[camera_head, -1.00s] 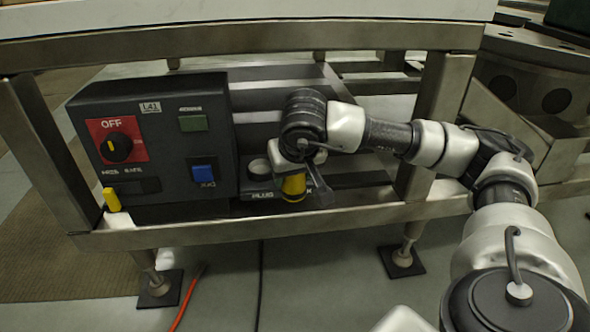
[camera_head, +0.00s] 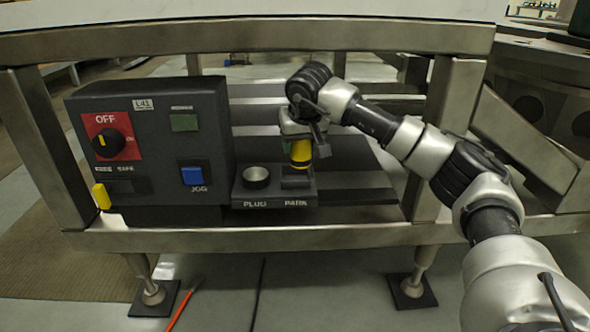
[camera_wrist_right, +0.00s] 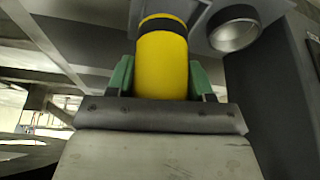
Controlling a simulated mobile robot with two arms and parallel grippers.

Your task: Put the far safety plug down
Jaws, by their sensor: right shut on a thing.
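The safety plug (camera_head: 301,153) is a yellow cylinder with a black band. It is upright over the PARK spot of the small dark holder (camera_head: 250,193). My right gripper (camera_head: 299,141) is shut on it from above. In the right wrist view, the plug (camera_wrist_right: 162,62) sits between the green finger pads of my right gripper (camera_wrist_right: 162,78). Its lower end is close to the PARK spot, but I cannot tell whether it is seated. The round metal PLUG socket (camera_head: 256,176) beside it is empty and also shows in the wrist view (camera_wrist_right: 233,30). My left gripper is out of view.
A dark control box (camera_head: 150,150) with a red OFF switch panel (camera_head: 112,137) and a blue JOG button (camera_head: 192,175) stands left of the holder. A yellow piece (camera_head: 101,196) is at its lower left. A metal frame rail (camera_head: 330,238) runs in front, and the table edge (camera_head: 250,41) is above.

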